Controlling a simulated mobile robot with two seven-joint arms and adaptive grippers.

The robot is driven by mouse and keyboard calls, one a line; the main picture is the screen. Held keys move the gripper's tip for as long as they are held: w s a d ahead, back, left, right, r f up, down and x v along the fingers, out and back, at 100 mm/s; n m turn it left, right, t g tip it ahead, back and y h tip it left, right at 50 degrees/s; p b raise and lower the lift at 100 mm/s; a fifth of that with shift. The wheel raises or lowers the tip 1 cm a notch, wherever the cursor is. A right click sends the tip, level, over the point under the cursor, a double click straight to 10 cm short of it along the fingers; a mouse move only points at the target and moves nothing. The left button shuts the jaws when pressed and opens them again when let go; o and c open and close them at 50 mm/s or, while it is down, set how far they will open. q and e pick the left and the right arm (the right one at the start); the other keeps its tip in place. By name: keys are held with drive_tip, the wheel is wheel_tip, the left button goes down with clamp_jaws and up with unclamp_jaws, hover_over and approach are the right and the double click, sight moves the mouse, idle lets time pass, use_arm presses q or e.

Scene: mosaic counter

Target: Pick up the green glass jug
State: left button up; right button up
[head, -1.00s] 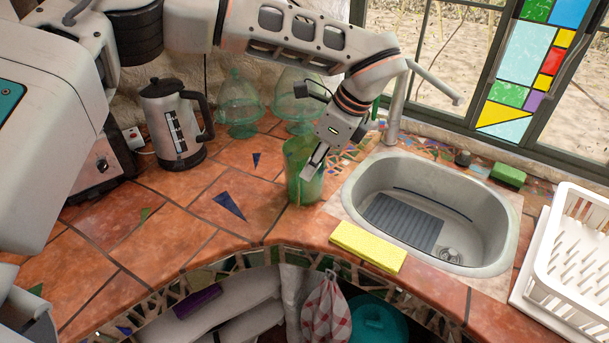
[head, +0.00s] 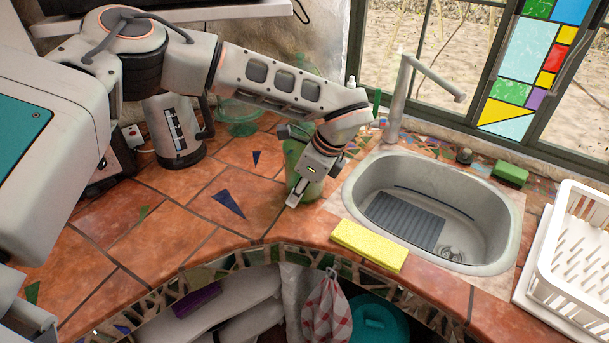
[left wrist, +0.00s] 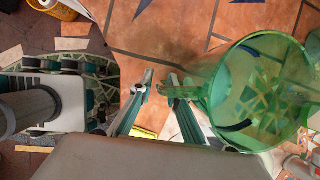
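The green glass jug (head: 291,158) stands upright on the tiled counter left of the sink, partly hidden by my left gripper. My left gripper (head: 298,198) points down in front of it. In the left wrist view the jug (left wrist: 255,95) fills the right side, its round rim towards the camera. The jug's handle reaches left to the fingertips of my left gripper (left wrist: 160,80). The fingers are apart, with the end of the handle at the gap between them. I see no clear grip on it. My right gripper is not in view.
A yellow sponge (head: 368,245) lies at the counter edge before the sink (head: 350,205). A kettle (head: 172,135) and a green glass vessel (head: 238,120) stand behind, under my arm. A white dish rack (head: 570,265) is at the right. The counter left of the jug is clear.

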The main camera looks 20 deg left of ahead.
use_arm(q)
drive_tip(key=shift+c, duration=0.3)
drive_tip(key=shift+r, duration=0.1)
clamp_jaws()
drive_tip(key=shift+w, duration=0.1)
wheel_tip(320, 180, up, 20)
drive_tip(key=b, duration=0.2)
idle(0.4)
